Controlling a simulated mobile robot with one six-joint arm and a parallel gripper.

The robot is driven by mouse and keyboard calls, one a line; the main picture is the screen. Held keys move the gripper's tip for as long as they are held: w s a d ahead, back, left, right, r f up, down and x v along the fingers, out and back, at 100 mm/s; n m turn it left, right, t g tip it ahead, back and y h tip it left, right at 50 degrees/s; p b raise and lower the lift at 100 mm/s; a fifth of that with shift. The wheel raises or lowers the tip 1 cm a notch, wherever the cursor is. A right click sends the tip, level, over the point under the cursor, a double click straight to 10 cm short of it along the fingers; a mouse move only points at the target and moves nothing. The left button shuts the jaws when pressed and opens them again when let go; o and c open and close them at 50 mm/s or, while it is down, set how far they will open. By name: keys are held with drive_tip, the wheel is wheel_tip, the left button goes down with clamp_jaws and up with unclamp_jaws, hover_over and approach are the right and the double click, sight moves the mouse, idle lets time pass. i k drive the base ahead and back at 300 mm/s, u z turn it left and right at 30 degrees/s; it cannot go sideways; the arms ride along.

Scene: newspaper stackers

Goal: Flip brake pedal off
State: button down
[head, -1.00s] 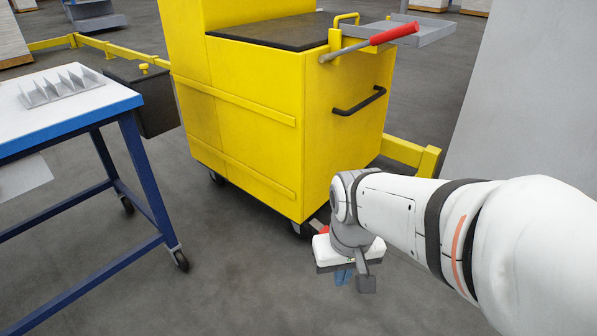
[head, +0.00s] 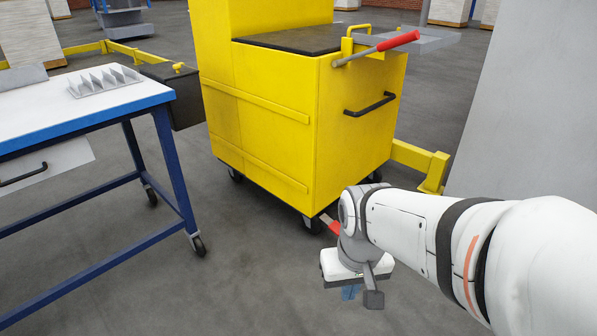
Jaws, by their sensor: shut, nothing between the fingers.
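The yellow cart (head: 270,130) stands ahead on caster wheels. A small red brake pedal (head: 333,228) shows low at its near corner, beside the front caster (head: 313,224). My wrist partly hides the pedal, so I cannot tell its tilt. My gripper (head: 350,292) points down in front of the cart, nearer to me than the pedal and apart from it as far as I can see.
A blue-framed wheeled table (head: 150,98) with a metal rack (head: 104,80) stands at left. A red-handled lever (head: 398,40) and a black handle (head: 370,104) are on the cart. A grey panel (head: 530,110) rises at right. Floor between table and cart is clear.

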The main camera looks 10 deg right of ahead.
sight(335, 226)
drive_tip(key=u, duration=0.05)
drive_tip(key=i, duration=0.95)
drive_tip(key=z, duration=0.05)
